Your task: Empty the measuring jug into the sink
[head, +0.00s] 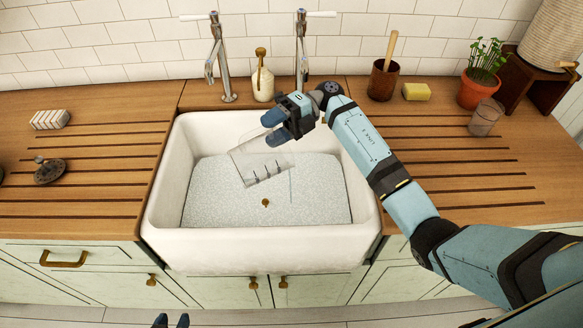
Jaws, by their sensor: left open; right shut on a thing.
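The measuring jug (262,168) is clear, with dark marks on its side. It is tilted over the sink (172,200), a white basin with a speckled pale floor and a brass drain. My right gripper (283,122) is shut on the jug at its upper end, above the back part of the basin. A thin pale vertical line shows just right of the jug; I cannot tell if it is falling water. How much the jug holds cannot be seen. My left gripper (171,321) is at the bottom edge, open and empty, with only its fingertips showing.
Two taps (220,65) (301,60) and a soap dispenser (263,80) stand behind the sink. On the right are a brown pot (383,80), yellow sponge (416,92), plant (482,75) and clear cup (486,118). A striped block (49,119) and dark stopper-like item (50,171) lie left.

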